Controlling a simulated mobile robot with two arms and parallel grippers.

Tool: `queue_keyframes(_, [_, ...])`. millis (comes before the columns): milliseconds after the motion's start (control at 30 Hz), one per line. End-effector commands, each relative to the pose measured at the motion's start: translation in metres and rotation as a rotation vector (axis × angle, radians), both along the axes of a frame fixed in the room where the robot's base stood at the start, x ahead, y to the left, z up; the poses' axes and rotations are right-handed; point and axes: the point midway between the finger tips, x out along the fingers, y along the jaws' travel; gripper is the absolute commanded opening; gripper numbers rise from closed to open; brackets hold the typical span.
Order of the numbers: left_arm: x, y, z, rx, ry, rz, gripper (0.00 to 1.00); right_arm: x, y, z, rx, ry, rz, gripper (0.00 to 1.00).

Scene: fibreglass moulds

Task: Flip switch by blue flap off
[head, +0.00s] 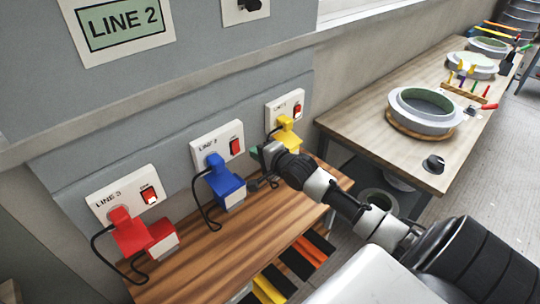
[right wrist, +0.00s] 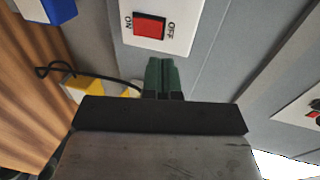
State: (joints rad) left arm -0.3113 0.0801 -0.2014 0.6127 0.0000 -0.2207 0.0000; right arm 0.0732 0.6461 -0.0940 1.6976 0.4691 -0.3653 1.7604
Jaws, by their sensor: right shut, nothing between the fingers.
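The blue flap (head: 216,162) is on the middle wall socket, labelled LINE 2 (head: 206,147), with a blue plug body below it. The red switch (head: 235,146) sits on that plate, right of the flap. It also shows at the top of the right wrist view (right wrist: 150,26), between the words ON and OFF; I cannot tell which way it is tilted. My right gripper (head: 254,153) is shut and empty, just right of this plate. In the right wrist view its green fingertips (right wrist: 163,72) are together, below the plate in the picture. My left gripper is not in view.
The LINE 3 socket with a red flap (head: 124,231) is to the left. A yellow flap (head: 286,136) on another socket is close behind my right gripper. The wooden shelf (head: 190,270) runs below, with black cables. A bench (head: 375,105) with moulds is at right.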

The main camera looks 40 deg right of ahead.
Motion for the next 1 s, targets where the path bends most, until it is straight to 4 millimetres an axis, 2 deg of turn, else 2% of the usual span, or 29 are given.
queue_keyframes(167, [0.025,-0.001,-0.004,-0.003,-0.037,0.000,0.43,-0.029,-0.002,0.011,-0.002,0.002,0.001,0.00])
queue_keyframes(333, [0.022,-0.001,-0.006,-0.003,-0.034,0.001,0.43,-0.043,-0.004,0.019,-0.001,0.002,0.000,0.00])
queue_keyframes(533, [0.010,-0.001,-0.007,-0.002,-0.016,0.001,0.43,-0.047,-0.004,0.023,-0.001,0.000,0.000,0.00])
queue_keyframes(1000, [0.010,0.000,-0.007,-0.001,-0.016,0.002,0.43,-0.046,-0.005,0.021,-0.002,0.002,0.000,0.00])
